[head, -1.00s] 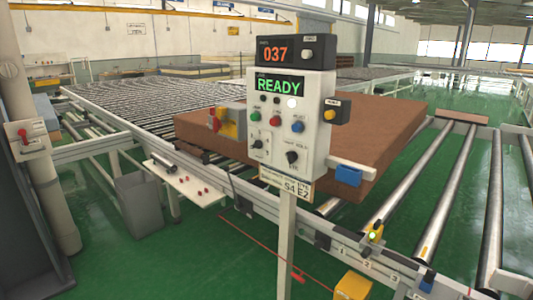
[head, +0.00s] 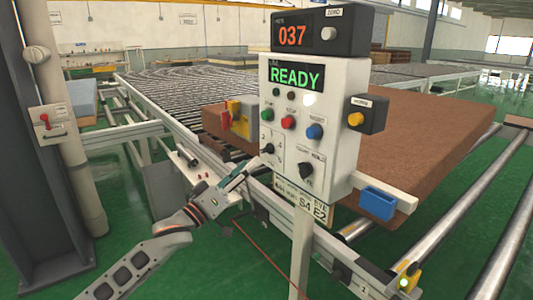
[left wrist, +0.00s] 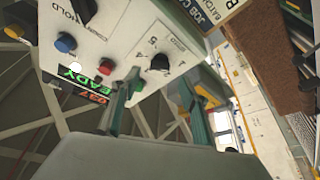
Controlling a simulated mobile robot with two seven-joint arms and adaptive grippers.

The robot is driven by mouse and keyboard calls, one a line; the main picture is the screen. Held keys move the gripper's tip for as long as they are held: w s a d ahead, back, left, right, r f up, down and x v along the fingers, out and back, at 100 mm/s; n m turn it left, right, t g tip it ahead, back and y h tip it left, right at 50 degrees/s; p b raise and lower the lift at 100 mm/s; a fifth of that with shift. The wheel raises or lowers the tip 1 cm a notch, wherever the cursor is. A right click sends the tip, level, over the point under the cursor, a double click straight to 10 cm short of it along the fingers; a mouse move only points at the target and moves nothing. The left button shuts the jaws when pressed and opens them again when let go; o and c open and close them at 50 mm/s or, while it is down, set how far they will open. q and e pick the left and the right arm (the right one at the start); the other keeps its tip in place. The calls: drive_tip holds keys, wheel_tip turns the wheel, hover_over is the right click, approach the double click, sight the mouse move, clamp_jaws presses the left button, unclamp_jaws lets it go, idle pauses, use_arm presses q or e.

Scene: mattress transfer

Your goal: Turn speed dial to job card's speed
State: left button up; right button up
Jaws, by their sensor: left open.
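The white control panel (head: 335,130) stands on a post. The black speed dial (head: 267,149) sits at its lower left; in the left wrist view the dial (left wrist: 160,62) has printed numerals including 4 and 5 beside it. Its exact setting is too small to tell. The job card (head: 308,207) under the panel reads "S4 E2"; its blue "JOB CARD" heading shows in the left wrist view (left wrist: 204,12). My left gripper (head: 248,170) is open and empty, below and left of the dial. In the wrist view its fingertips (left wrist: 158,82) are spread either side of the dial, apart from it.
A second black knob (head: 306,171) sits right of the dial, below green, red and blue (head: 314,131) buttons. A yellow button box (head: 356,118) juts from the panel's right side. Behind are a brown mattress (head: 435,135) and roller conveyor (head: 165,95). Displays read "037" and "READY".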

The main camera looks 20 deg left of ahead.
sight(263, 152)
use_arm(q)
drive_tip(key=shift+x, duration=3.4)
drive_tip(key=c, duration=1.1)
